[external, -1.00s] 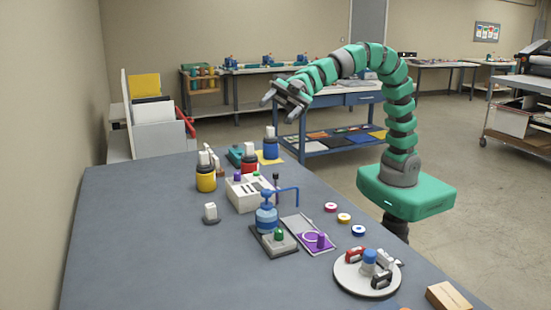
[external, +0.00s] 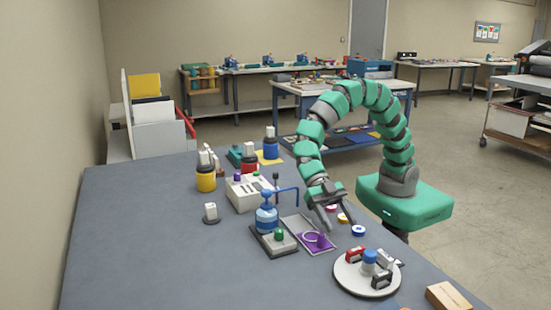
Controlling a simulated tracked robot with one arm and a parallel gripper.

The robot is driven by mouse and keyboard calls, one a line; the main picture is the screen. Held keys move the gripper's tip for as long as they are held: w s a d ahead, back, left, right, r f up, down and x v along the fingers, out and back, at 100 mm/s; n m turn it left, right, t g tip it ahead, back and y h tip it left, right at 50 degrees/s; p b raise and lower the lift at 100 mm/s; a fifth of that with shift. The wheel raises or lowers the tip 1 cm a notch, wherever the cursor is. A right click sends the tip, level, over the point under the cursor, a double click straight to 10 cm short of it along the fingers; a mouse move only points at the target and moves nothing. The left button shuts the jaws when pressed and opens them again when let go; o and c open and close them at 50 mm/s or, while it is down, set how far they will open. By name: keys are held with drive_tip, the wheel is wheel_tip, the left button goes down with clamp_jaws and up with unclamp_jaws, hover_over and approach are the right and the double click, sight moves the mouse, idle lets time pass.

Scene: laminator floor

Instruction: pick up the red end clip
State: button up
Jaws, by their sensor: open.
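The red end clip (external: 355,255) lies at the back left of a round white tray (external: 349,280) near the table's front right. A blue-and-white cylinder (external: 369,262) stands beside it in the tray's middle, with a black clip (external: 382,280) and a white-grey clip (external: 388,259) around it. My gripper (external: 340,226) is open and empty, pointing down above the table. In the picture it is up and to the left of the red clip, apart from it, near the purple pad.
Small coloured rolls, including a blue one (external: 358,231), lie close by. A wooden block (external: 448,297) is right of the tray. The table's front left is clear.

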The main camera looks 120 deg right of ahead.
sight(356, 249)
drive_tip(key=b+x, duration=0.1)
drive_tip(key=x, duration=0.3)
drive_tip(key=shift+a+f, duration=0.2)
drive_tip(key=shift+a, duration=0.15)
drive_tip(key=shift+r+b+x, duration=0.15)
drive_tip(key=shift+b+x, duration=0.4)
drive_tip(key=shift+x, duration=0.8)
drive_tip(key=shift+r+b+x, duration=0.15)
drive_tip(key=shift+b+x, duration=0.35)
drive_tip(key=shift+x, duration=0.8)
drive_tip(key=shift+w+a, duration=0.15)
drive_tip(key=shift+a, duration=0.05)
drive_tip(key=c, duration=0.7)
